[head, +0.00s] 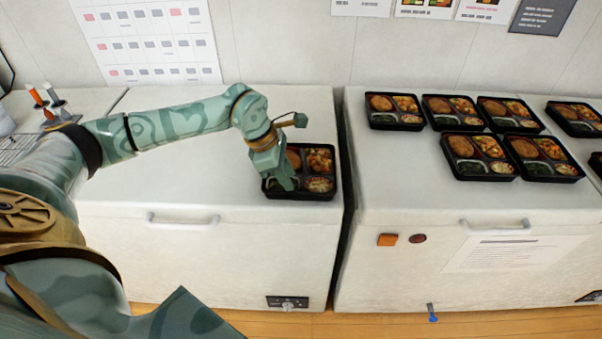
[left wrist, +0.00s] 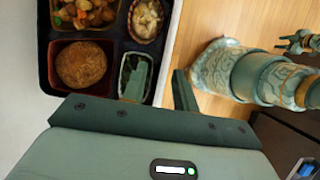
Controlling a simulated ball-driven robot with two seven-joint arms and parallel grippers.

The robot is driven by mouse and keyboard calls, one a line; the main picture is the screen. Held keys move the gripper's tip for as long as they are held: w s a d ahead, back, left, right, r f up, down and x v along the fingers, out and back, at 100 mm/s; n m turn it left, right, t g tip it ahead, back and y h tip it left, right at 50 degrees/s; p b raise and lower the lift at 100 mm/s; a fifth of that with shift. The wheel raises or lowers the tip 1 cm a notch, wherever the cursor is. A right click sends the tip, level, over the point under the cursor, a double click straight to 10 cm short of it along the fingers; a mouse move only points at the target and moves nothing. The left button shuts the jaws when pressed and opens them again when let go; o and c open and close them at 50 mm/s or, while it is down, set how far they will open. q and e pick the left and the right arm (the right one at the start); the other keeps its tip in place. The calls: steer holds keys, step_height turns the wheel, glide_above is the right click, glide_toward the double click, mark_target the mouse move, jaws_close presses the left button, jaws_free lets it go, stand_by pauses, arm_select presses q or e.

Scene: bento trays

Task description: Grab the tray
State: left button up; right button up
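A black bento tray (head: 327,195) lies on the white lid of the left chest freezer, near its right front corner. It holds a brown patty, mixed vegetables, a pale side and greens in separate compartments. My left gripper (head: 285,184) points down at the tray's front left part. In the left wrist view, its fingers (left wrist: 160,88) stand apart at the tray's edge (left wrist: 158,75), one over the greens compartment and one outside. A strip of white shows between the tray and the outer finger.
Several similar trays (head: 456,177) lie on the right freezer lid (head: 400,160), beyond a narrow gap. The left lid (head: 180,170) is mostly clear under my arm. Freezer handles (head: 183,222) stick out in front.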

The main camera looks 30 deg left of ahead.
mark_target(299, 192)
arm_select(q)
steer(key=x, duration=0.5)
steer(key=shift+d+f+b, duration=0.1)
steer(key=shift+d+b, duration=0.1)
steer(key=shift+b, duration=0.15)
jaws_close()
